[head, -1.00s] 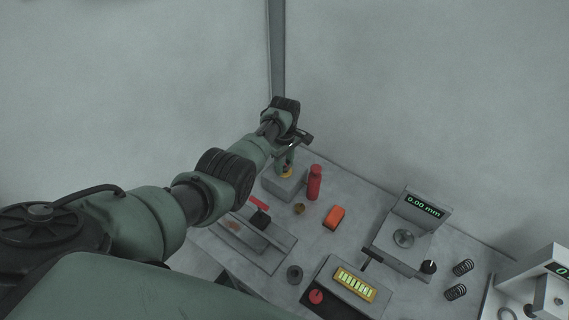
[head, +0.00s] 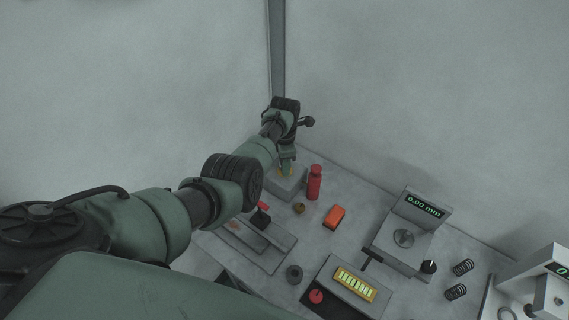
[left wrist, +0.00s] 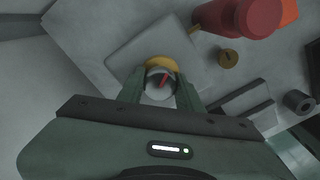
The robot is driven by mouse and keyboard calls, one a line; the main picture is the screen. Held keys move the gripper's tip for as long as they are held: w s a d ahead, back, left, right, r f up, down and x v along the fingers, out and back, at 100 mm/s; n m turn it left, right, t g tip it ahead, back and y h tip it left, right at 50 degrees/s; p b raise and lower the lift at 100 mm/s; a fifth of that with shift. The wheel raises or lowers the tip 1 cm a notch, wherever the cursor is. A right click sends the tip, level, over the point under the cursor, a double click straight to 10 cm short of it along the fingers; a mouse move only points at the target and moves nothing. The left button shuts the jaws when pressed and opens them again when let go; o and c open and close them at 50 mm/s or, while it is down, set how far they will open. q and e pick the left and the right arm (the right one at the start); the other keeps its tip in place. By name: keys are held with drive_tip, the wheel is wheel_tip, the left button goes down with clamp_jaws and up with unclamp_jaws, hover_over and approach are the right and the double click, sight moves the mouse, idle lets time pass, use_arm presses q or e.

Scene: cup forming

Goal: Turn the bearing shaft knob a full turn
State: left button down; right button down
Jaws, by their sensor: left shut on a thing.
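The bearing shaft knob (left wrist: 159,86) is a pale round cap with a red pointer mark, shown in the left wrist view. A yellow ring (left wrist: 160,62) sits around its base. It stands on a grey block (head: 290,187) at the back left of the bench; the block also shows in the left wrist view (left wrist: 135,38). My left gripper (head: 287,168) points down over the block, its fingers (left wrist: 160,90) shut on the knob from both sides. In the head view the fingers mostly hide the knob. My right gripper is not in view.
A tray with a red-topped tool (head: 260,217) lies in front. Gauge stations (head: 404,240) and springs fill the right.

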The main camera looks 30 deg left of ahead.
use_arm(q)
drive_tip(key=n, duration=0.3)
drive_tip(key=shift+w+r+n, duration=0.15)
drive_tip(key=shift+n, duration=0.25)
drive_tip(key=n, duration=0.3)
drive_tip(key=shift+n+b, duration=0.3)
drive_tip(key=shift+b, duration=0.05)
drive_tip(key=shift+n+b, duration=0.5)
drive_tip(key=shift+n, duration=0.7)
drive_tip(key=shift+n+b, duration=0.85)
drive_tip(key=shift+n, duration=0.35)
drive_tip(key=c, duration=0.9)
unclamp_jaws()
drive_tip(key=shift+c, duration=0.2)
